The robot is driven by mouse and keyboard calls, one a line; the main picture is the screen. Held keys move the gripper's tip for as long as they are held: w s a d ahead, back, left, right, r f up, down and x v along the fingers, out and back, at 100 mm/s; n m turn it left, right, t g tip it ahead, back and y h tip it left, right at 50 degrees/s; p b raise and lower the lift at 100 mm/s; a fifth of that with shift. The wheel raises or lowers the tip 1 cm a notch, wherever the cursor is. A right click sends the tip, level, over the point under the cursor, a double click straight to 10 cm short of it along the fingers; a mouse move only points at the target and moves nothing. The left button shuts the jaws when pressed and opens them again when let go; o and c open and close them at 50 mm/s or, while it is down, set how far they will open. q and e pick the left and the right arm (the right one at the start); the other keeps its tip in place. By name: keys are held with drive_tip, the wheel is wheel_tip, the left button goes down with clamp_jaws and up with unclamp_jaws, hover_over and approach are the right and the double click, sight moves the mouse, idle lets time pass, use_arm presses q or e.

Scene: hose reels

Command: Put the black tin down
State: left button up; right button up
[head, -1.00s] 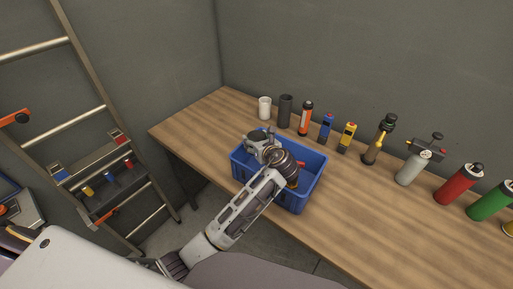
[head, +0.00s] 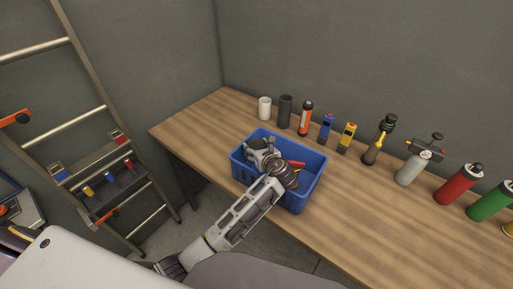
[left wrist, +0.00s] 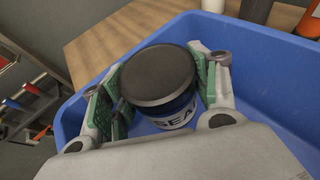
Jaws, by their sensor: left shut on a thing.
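The tin and gripper are inside the blue crate (head: 310,185) on the workbench; the crate's wall also shows in the left wrist view (left wrist: 275,75). In the head view my gripper and wrist hide the tin. I cannot tell whether its base touches the crate floor. My right gripper is not in view.
A red-orange item (head: 297,164) shows in the crate beside my wrist. A white cup (head: 265,107), a dark cylinder (head: 285,110), an orange tube (head: 305,118) and several tools and cans line the back of the workbench (head: 350,215). A ladder (head: 90,130) stands at left.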

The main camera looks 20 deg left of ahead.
use_arm(q)
drive_tip(key=shift+f, duration=0.45)
drive_tip(key=o, duration=1.2)
drive_tip(key=shift+f, duration=0.1)
drive_tip(key=shift+r, duration=0.45)
drive_tip(key=shift+s+d+r, duration=0.15)
drive_tip(key=shift+s+r, duration=0.05)
drive_tip(key=shift+r, duration=0.05)
drive_tip(key=v, duration=1.1)
drive_tip(key=shift+r+b, duration=0.2)
drive_tip(key=shift+b, duration=0.15)
drive_tip(key=shift+s+d, duration=0.1)
drive_tip(key=shift+s, duration=0.05)
drive_tip(key=shift+s, duration=0.15)
